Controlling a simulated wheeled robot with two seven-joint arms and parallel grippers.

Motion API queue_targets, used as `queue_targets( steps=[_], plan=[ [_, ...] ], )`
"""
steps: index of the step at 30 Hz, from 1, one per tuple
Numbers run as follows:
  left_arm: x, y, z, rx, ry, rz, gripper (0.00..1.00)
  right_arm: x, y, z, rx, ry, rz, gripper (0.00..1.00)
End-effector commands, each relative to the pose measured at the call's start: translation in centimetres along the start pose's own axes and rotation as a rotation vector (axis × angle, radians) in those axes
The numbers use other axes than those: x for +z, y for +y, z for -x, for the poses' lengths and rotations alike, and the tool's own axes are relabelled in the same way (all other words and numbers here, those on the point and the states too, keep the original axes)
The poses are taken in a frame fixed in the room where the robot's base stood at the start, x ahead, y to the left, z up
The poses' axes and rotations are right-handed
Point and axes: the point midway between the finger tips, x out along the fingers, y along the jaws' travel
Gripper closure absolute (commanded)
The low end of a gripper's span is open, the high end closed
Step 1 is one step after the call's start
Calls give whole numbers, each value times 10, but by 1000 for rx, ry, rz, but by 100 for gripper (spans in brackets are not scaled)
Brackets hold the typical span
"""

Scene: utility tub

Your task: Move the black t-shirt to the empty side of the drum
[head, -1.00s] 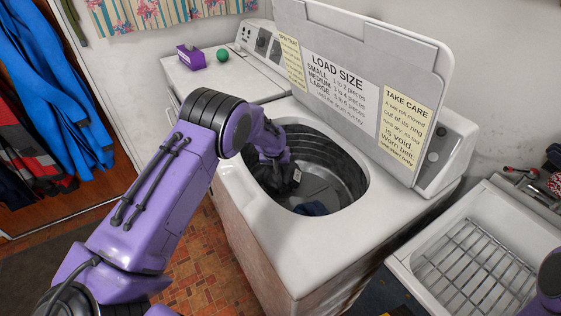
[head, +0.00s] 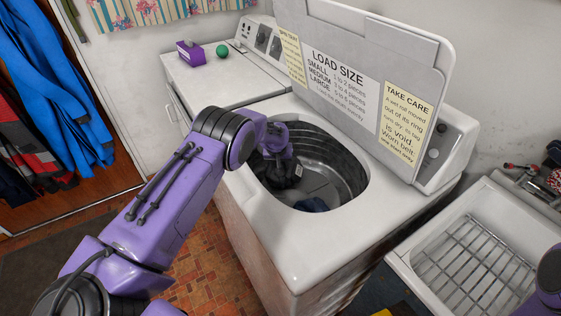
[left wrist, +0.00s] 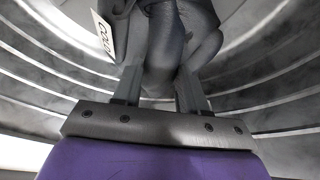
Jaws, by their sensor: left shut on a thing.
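The black t-shirt (head: 282,176) hangs in the washer's drum (head: 345,173), on its left side in the head view. My left gripper (head: 279,160) reaches down into the drum and is shut on the shirt. In the left wrist view, bunched dark cloth of the black t-shirt (left wrist: 165,45) sits between the two fingers (left wrist: 161,88). A white tag reading COLD hangs beside it. A dark blue cloth (head: 312,205) lies on the drum floor near the front. Part of the drum floor is hidden by the rim and my arm. My right gripper is out of view.
The washer's raised lid (head: 375,80) stands behind the opening. A dryer at the back left bears a purple box (head: 190,53) and a green ball (head: 223,51). A utility tub with a wire rack (head: 475,265) stands at the right. The drum's right side looks bare.

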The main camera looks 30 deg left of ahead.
Motion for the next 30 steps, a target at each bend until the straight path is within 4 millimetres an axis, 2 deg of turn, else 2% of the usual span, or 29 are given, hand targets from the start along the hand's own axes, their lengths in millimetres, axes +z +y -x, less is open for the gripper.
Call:
queue_targets(
  steps=[1, 2, 3, 4, 14, 17, 18, 27, 30],
  plan=[
    [-1, 0, 1, 1, 1, 0, 100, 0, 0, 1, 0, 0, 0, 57],
    [0, 0, 1, 0, 0, 0, 52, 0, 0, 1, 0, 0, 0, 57],
    [0, 0, 1, 0, 0, 0, 38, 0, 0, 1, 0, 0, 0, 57],
    [0, 0, 1, 0, 0, 0, 32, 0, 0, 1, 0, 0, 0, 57],
    [-3, 1, 6, 0, 1, 0, 32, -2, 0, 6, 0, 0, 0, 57],
    [-9, 2, 21, 0, 1, 0, 32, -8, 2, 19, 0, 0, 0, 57],
    [-7, 2, 25, 1, 2, 1, 32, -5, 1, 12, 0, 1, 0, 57],
    [-5, 1, 102, 1, 3, 0, 32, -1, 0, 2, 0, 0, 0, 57],
    [-5, 1, 119, 1, 2, 0, 32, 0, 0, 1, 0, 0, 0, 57]
  ],
)
